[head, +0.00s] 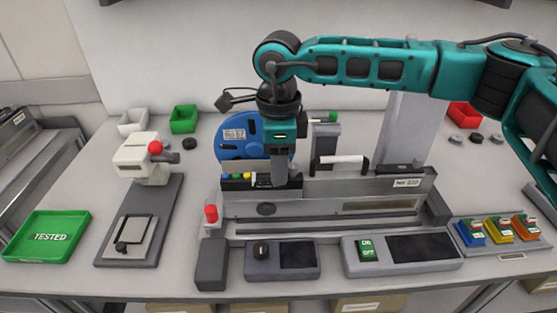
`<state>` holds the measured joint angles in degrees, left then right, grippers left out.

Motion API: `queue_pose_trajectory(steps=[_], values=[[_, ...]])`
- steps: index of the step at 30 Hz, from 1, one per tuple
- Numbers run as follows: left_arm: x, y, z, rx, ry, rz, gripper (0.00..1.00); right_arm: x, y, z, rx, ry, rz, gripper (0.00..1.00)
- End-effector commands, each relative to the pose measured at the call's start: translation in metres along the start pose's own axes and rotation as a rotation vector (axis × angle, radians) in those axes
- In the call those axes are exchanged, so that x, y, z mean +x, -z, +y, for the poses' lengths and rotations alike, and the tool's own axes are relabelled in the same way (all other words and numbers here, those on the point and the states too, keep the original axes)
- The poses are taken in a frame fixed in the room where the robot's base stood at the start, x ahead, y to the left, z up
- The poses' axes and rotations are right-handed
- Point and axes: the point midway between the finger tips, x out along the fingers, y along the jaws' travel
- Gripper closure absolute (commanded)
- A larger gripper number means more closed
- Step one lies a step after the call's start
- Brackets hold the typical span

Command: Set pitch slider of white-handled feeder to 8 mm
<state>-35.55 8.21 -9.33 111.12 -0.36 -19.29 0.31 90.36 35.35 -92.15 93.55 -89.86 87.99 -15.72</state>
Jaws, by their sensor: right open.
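The white-handled feeder (340,188) stands mounted on a bench fixture in the middle, a long grey body with its white handle (338,160) on top and a number label at the right end. My right gripper (279,183) points down right at this panel, at the right end of the dark strip. It is open; I cannot tell whether it touches the feeder. The pitch slider and its setting cannot be made out; the gripper covers part of the panel. My left gripper is out of view.
A blue reel (229,146) stands behind the feeder. A red knob (211,213) stands at its left end. Control boxes (282,260) sit in front. A green TESTED tray (48,236) and a press-like device (143,160) are left; coloured blocks (498,230) are right.

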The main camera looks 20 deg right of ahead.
Motion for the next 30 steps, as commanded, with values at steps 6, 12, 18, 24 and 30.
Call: queue_pose_trajectory(steps=[6, 12, 18, 24, 30], values=[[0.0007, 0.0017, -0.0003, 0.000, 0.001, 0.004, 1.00, 0.0000, -0.0001, 0.0002, -0.001, -0.001, 0.001, 0.66], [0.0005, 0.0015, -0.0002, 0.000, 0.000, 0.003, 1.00, -0.0001, -0.0001, 0.0003, -0.001, -0.001, 0.001, 0.85], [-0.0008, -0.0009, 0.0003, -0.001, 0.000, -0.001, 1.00, -0.0002, -0.0001, 0.0002, -0.001, -0.001, 0.001, 1.00], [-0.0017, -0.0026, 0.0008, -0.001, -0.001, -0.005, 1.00, -0.0003, -0.0001, 0.0002, -0.001, -0.001, 0.001, 1.00], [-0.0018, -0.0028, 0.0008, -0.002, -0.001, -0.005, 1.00, -0.0004, -0.0002, 0.0002, -0.001, -0.001, 0.001, 1.00]])
